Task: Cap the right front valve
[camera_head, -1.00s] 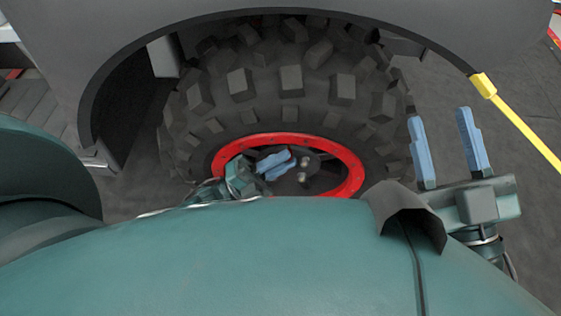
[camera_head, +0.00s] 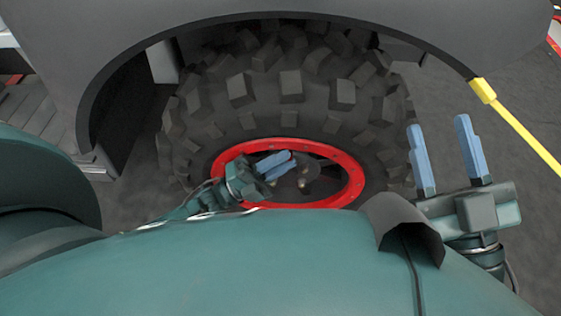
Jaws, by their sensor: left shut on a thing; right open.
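The wheel is a big black knobbly tire (camera_head: 290,88) with a red rim ring (camera_head: 350,172), under a grey fender. My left gripper (camera_head: 276,166) has its blue fingers inside the red ring, over the dark hub area. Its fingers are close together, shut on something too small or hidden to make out. I cannot make out the valve or its cap; the gripper and the shadow in the wheel hide that spot. My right gripper (camera_head: 446,150) is open and empty, right of the tire, with its two blue fingers pointing up and apart.
The grey fender (camera_head: 300,14) arches over the tire. A yellow strap or bar (camera_head: 522,126) runs from the fender's edge down to the right. Grey steps or slats (camera_head: 45,105) stand at the left. Dark floor is open at the right.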

